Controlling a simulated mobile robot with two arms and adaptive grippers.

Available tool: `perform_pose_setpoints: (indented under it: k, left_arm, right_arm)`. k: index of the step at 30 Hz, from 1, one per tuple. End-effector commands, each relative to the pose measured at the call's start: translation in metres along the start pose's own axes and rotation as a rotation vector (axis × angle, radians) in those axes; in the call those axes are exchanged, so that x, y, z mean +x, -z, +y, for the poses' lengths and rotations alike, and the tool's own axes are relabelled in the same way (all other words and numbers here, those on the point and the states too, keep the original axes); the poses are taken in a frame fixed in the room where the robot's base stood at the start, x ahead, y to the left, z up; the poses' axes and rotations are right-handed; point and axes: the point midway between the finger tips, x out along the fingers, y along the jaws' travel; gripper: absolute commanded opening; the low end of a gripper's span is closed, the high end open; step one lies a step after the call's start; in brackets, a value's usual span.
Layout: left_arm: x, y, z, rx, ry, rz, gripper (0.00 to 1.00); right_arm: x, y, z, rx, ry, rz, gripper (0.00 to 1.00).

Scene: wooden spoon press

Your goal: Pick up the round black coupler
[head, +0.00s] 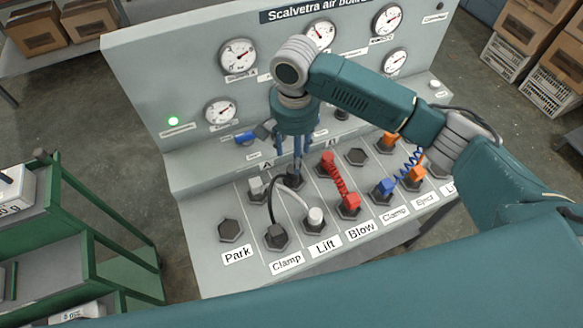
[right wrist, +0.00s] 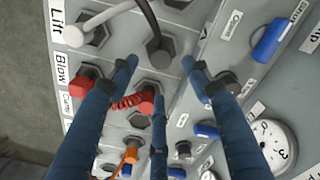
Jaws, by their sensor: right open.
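The round black coupler (right wrist: 160,50) sits in an upper-row socket of the panel, with a black hose leaving it toward the top of the right wrist view. My right gripper (head: 298,172) is above it with its fingers pointing down. In the right wrist view the open fingers (right wrist: 160,72) are spread around the coupler's sides, and no contact is clear. In the head view the fingers largely hide this coupler. The hose's other end is a black plug (head: 276,236) in the lower row above a Clamp label. My left gripper is not in view.
A white coupler (head: 314,217) with a white hose stands close by at Lift. Red couplers (head: 348,204) with a coiled hose are to the right, then blue and orange ones. An empty socket (head: 230,230) is at Park. Gauges (head: 222,110) line the upright board behind.

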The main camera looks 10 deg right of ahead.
Motion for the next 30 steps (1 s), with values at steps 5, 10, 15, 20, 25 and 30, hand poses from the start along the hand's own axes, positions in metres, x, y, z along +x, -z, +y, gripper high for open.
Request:
perform_pose_setpoints:
  k: [5,10,15,20,25,30]
  left_arm:
    - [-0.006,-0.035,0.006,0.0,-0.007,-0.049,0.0]
    - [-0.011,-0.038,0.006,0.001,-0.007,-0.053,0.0]
    - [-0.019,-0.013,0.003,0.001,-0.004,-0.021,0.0]
    - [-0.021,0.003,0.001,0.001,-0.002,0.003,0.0]
    - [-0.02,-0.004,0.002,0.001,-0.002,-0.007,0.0]
    - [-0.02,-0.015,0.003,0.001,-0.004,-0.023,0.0]
  right_arm:
    - [0.022,0.0,0.0,0.0,-0.001,0.0,0.49]
    - [0.035,-0.001,-0.001,-0.001,-0.001,-0.001,0.49]
    - [0.06,-0.002,-0.003,-0.001,-0.002,0.0,0.49]
    - [0.077,-0.002,-0.003,-0.001,0.0,0.001,0.49]
    - [0.08,-0.002,-0.004,-0.002,0.002,0.001,0.49]
    - [0.079,-0.002,-0.004,-0.002,0.002,0.001,0.31]
